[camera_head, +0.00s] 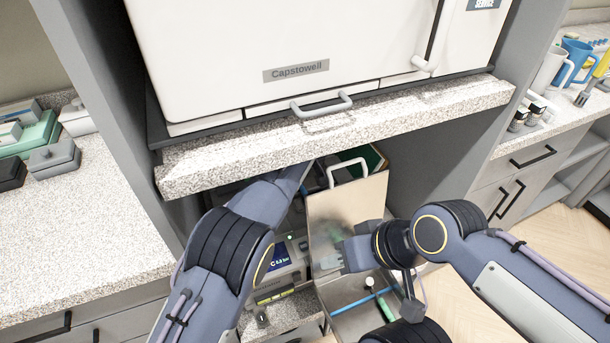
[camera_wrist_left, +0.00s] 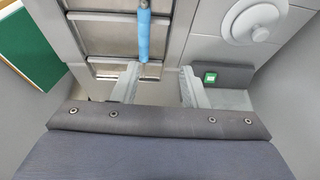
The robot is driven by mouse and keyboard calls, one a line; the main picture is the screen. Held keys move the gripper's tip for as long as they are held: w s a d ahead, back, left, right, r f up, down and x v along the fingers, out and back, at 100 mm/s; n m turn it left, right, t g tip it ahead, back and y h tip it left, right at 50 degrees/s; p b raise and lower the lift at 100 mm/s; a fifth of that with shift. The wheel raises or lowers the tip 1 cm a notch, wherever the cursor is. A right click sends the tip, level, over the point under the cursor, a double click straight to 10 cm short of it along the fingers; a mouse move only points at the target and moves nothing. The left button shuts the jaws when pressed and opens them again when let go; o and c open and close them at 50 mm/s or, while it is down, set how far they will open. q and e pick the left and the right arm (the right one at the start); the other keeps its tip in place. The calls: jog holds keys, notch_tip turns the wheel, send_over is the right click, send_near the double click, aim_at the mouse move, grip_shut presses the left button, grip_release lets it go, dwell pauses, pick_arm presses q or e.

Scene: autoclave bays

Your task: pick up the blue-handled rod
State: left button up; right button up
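In the left wrist view, the blue-handled rod (camera_wrist_left: 143,38) runs in from the top edge, in front of a metal rack. Its lower end lies ahead of my left gripper (camera_wrist_left: 156,86), nearer the left finger. The two fingers are apart with nothing between them. In the head view my left arm reaches under the stone shelf, and its gripper is hidden there. My right gripper (camera_head: 346,254) is beside an upright metal panel (camera_head: 348,205). I cannot tell its finger opening.
A blue rod (camera_head: 362,300) and a green rod (camera_head: 386,308) lie low in a metal tray; I cannot tell whether this blue one is the same rod. The stone shelf (camera_head: 350,122) overhangs my left arm. A pale round knob (camera_wrist_left: 255,22) and green switch (camera_wrist_left: 210,77) are at right.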

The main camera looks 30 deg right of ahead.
pick_arm(q)
jog(key=shift+s+d, duration=0.15)
jog(key=shift+d, duration=0.65)
jog(key=shift+d+f+h, duration=0.25)
jog(key=shift+d+h, duration=0.05)
jog(key=p+x, duration=0.1)
jog(key=x, duration=0.6)
jog(key=shift+a+f, duration=0.1)
jog(key=shift+f, duration=0.25)
grip_shut()
